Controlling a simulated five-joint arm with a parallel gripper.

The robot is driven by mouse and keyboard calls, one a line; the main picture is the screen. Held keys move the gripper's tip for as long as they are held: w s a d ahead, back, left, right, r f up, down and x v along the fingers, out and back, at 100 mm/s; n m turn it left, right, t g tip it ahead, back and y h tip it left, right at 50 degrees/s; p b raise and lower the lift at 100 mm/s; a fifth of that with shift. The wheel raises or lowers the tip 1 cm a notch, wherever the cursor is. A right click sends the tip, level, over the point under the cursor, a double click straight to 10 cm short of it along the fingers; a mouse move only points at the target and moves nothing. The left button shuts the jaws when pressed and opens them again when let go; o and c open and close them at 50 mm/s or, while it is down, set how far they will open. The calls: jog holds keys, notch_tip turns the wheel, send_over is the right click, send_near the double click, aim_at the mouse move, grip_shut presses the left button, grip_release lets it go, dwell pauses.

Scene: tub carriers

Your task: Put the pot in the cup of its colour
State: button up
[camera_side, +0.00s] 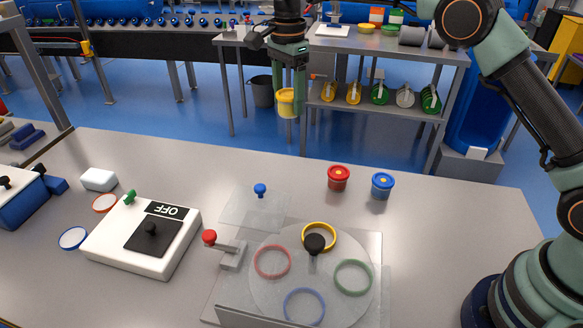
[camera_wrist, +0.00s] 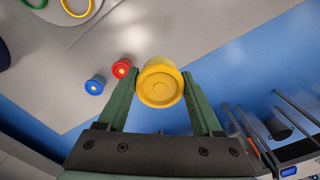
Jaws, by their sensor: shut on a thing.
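My gripper (camera_side: 288,108) is shut on the yellow pot (camera_side: 286,100) and holds it upright, high above the far edge of the table. In the wrist view the yellow pot (camera_wrist: 160,84) sits between both green fingers, its round face towards the camera. A round disc (camera_side: 320,279) at the front centre carries ring-shaped cups. The yellow cup (camera_side: 306,229) is at the back and looks vivid. The red cup (camera_side: 257,269), green cup (camera_side: 366,288) and blue cup (camera_side: 289,312) look paler, as if under a clear cover. The yellow cup appears empty.
A red pot (camera_side: 339,178) and a blue pot (camera_side: 383,186) stand right of centre. A black knob (camera_side: 314,243) rises beside the yellow cup. A red-knobbed lever (camera_side: 210,238), a blue-knobbed clear plate (camera_side: 240,208) and a white OFF box (camera_side: 120,246) stand to the left.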

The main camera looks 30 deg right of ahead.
jog(key=shift+d+r, duration=0.15)
jog(key=shift+r, duration=0.25)
jog(key=s+d+r+n, duration=0.1)
jog(key=s+d+n, duration=0.5)
jog(key=s+n, duration=0.2)
jog(key=s+d+r+n, duration=0.1)
jog(key=s+d+n, duration=0.5)
jog(key=s+n, duration=0.25)
jog(key=w+a+f+m, duration=0.1)
jog(key=w+a, duration=0.5)
jog(key=a, duration=0.4)
jog(key=w+a+f+m, duration=0.1)
jog(key=w+a, duration=0.5)
jog(key=a, duration=0.4)
notch_tip(320, 180, down, 20)
jog(key=shift+a+r, duration=0.1)
jog(key=o, duration=1.4)
